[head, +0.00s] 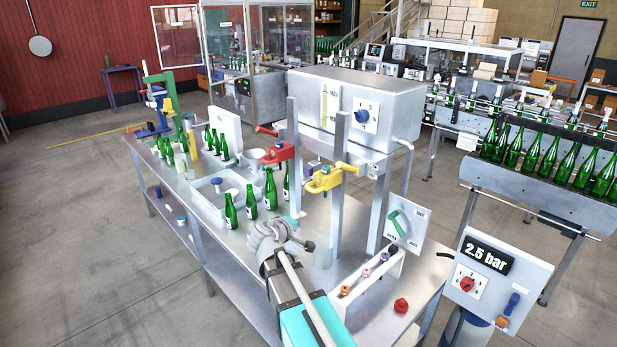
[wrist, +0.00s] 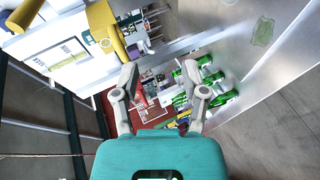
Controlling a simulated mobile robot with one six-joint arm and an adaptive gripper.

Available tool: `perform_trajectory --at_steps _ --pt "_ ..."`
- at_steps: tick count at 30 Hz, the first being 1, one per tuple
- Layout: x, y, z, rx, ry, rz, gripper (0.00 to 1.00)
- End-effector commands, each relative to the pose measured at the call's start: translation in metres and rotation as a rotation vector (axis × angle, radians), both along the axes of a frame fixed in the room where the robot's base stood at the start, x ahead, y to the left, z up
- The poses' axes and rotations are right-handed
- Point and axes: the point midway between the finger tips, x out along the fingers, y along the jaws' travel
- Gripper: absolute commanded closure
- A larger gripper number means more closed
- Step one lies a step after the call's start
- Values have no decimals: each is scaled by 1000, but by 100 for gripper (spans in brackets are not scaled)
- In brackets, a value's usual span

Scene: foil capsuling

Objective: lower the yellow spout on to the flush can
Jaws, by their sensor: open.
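The yellow spout (head: 325,180) is mounted on an upright of the steel filling stand, with its handle out to the right. Yellow parts, apparently of the spout (wrist: 105,30), show at upper left in the wrist view. A pale can-like cylinder (head: 323,252), probably the flush can, stands on the table below the spout, with clear space between them. My gripper (wrist: 160,70) is open and empty, its two fingers apart, with the yellow part beyond and left of the left finger.
A red spout (head: 278,152) is on the left upright. Green bottles (head: 250,205) stand left of my arm on the steel table (head: 225,262). A lever panel (head: 405,222), a rack of coloured knobs (head: 373,275) and a red knob (head: 401,305) are at right.

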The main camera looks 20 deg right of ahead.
Motion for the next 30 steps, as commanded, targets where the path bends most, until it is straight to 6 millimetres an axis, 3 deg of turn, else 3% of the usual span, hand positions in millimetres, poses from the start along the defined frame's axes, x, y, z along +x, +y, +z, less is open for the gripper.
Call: perform_trajectory --at_steps 1,3,9,30 --pt "9 3 21 -41 -10 24 43" --pt "16 5 36 -92 -21 53 43" --pt "27 10 56 -170 -35 97 43" --pt "38 2 52 -178 -36 101 43"
